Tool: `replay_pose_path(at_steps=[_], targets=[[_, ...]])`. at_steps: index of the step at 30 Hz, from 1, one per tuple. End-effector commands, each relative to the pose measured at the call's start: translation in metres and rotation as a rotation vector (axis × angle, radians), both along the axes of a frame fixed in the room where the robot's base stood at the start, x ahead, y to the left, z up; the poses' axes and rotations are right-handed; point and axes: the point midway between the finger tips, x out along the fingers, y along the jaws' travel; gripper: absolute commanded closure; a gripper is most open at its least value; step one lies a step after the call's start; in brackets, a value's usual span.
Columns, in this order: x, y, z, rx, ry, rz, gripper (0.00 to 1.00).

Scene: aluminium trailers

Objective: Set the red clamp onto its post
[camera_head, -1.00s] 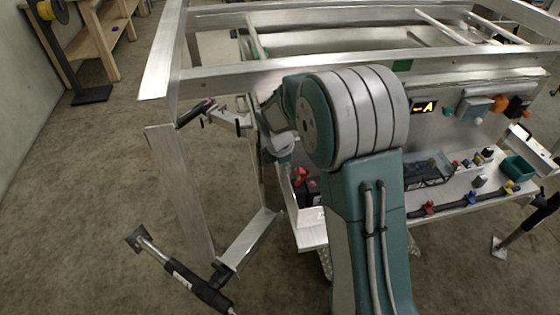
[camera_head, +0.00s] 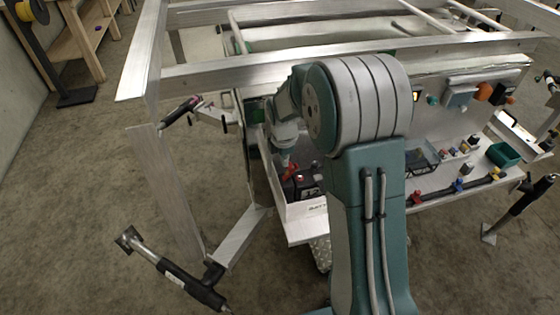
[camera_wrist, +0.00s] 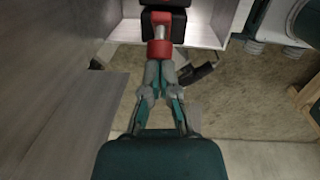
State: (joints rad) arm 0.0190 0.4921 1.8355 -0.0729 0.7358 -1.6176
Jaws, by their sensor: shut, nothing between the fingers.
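The red clamp (camera_wrist: 160,49) is at the black battery (camera_wrist: 176,22) in the wrist view, just beyond my fingertips. A short grey metal post (camera_wrist: 160,33) shows within the red part; I cannot tell whether the clamp is fully seated around it. In the head view the red clamp (camera_head: 290,168) shows small above the black battery (camera_head: 304,187), partly behind my arm. My gripper (camera_wrist: 160,67) is shut and empty, its fingertips close to the clamp's near edge. Whether they touch it is unclear.
The battery sits in a light metal tray (camera_head: 300,209) on the trailer frame. A metal beam (camera_head: 225,75) runs above, and an upright plate (camera_wrist: 50,110) stands left in the wrist view. A shelf at right holds a green bin (camera_head: 504,155) and small coloured parts.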

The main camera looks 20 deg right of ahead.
Motion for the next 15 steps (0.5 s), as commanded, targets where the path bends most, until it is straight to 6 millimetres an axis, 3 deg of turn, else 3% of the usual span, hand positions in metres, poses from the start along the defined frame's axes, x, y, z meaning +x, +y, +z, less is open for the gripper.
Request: replay_pose_path(at_steps=[15], targets=[[0.000, -0.029, -0.004, 0.322, -0.001, -0.009, 1.00]])
